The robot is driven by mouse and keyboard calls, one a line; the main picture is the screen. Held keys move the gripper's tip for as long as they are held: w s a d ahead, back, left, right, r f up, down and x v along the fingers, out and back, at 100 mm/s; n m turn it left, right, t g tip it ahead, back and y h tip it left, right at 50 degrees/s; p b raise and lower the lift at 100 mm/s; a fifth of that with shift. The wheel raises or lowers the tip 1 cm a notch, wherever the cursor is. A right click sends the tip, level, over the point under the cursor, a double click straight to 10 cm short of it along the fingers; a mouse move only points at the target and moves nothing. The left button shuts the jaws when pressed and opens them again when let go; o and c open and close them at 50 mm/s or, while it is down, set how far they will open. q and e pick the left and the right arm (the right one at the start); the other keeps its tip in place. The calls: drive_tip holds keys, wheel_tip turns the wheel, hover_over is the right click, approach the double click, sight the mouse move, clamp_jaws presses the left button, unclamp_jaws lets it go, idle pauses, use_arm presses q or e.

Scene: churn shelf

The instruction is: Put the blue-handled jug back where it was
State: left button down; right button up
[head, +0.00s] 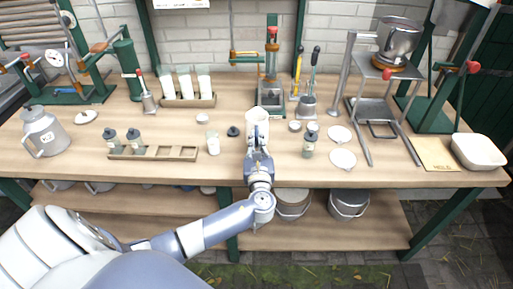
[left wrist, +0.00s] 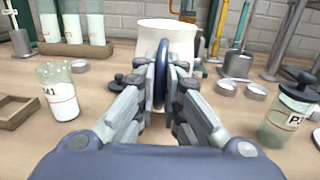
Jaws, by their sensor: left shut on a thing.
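The white jug (head: 257,118) stands upright near the middle of the workbench, and its white body also shows in the left wrist view (left wrist: 168,38). Its blue handle (left wrist: 159,72) faces my gripper. My left gripper (head: 258,153) is shut on this handle; in the left wrist view its fingers (left wrist: 160,85) press on it from both sides. The jug's base is hidden behind the fingers, so I cannot tell whether it touches the bench. My right gripper is not in view.
The M1 jar (head: 213,143) stands left of the jug, a dark-lidded jar (head: 309,143) right. A wooden rack (head: 180,154) holds two small jars. Another rack (head: 187,102) holds three white-filled glasses. A HOLD board (head: 433,154) and white tub (head: 478,151) lie far right.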

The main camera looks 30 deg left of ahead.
use_arm(q)
drive_tip(key=shift+f, duration=1.55)
drive_tip(key=c, duration=1.7)
unclamp_jaws()
drive_tip(key=shift+s+d+f, duration=0.1)
drive_tip(key=shift+f, duration=0.05)
